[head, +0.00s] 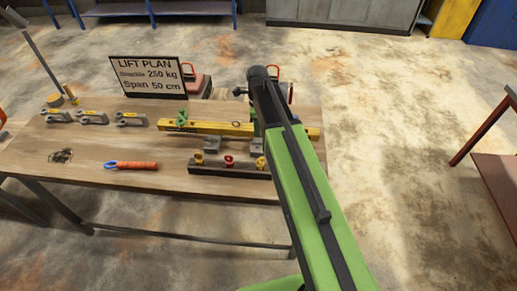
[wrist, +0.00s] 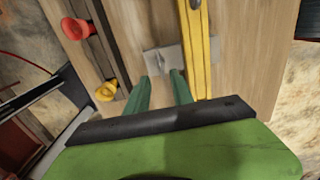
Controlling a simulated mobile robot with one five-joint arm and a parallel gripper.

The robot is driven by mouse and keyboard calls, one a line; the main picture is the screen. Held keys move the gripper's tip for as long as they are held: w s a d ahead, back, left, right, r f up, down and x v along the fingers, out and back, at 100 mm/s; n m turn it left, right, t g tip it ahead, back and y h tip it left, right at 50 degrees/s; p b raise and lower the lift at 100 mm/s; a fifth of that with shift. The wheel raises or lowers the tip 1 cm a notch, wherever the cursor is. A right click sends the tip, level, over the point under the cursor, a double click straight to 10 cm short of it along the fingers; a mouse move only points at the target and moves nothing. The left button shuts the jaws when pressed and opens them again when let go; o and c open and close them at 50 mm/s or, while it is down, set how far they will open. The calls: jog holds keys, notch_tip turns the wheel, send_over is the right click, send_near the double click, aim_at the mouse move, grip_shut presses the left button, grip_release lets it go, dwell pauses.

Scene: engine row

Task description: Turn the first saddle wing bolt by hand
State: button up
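A yellow beam (head: 215,128) lies along the table, with a small green fitting (head: 182,118) near its left end. This may be a saddle with its wing bolt; it is too small to tell. My gripper is low over the beam's right half, mostly hidden behind my arm in the head view. In the wrist view my gripper (wrist: 161,76) has its two green fingers apart with nothing between them. A grey block (wrist: 165,61) lies just beyond the fingertips, beside the yellow beam (wrist: 196,45). No wing bolt shows clearly in the wrist view.
A dark rack (head: 205,171) with red and yellow pieces stands at the table's front. Several grey shackles (head: 92,117) lie at left, and an orange-handled tool (head: 135,165) in front. A lift plan sign (head: 148,77) stands behind.

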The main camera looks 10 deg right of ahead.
aim_at(258, 144)
notch_tip(258, 144, down, 8)
jog(key=b, duration=0.6)
jog(key=shift+r, duration=0.3)
grip_shut()
